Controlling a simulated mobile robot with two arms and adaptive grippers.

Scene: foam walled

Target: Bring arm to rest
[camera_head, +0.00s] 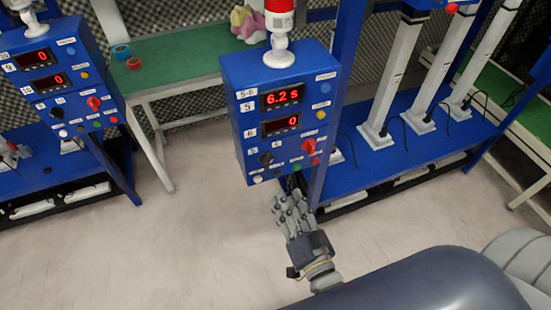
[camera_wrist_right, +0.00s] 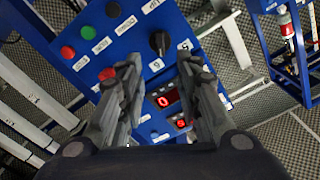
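My right gripper (camera_head: 287,200) is just below and in front of the blue control box (camera_head: 246,80) in the head view. In the right wrist view, its two grey fingers (camera_wrist_right: 161,62) stand apart with nothing held between them. The box's face lies beyond the fingertips, with a black knob (camera_wrist_right: 159,42) and a lit red display (camera_wrist_right: 166,99) behind the gap. I cannot tell whether a fingertip touches the box. The upper display (camera_head: 283,97) reads 6.2 s and the lower one (camera_head: 280,124) reads 0. My left gripper is in neither view.
A second blue control box (camera_head: 38,85) stands at the far left. A blue rack with light upright columns (camera_head: 393,75) is at the right. A green-topped table (camera_head: 185,55) stands behind, with a pink and yellow object (camera_head: 248,22). The pale floor (camera_head: 160,240) at lower left is clear.

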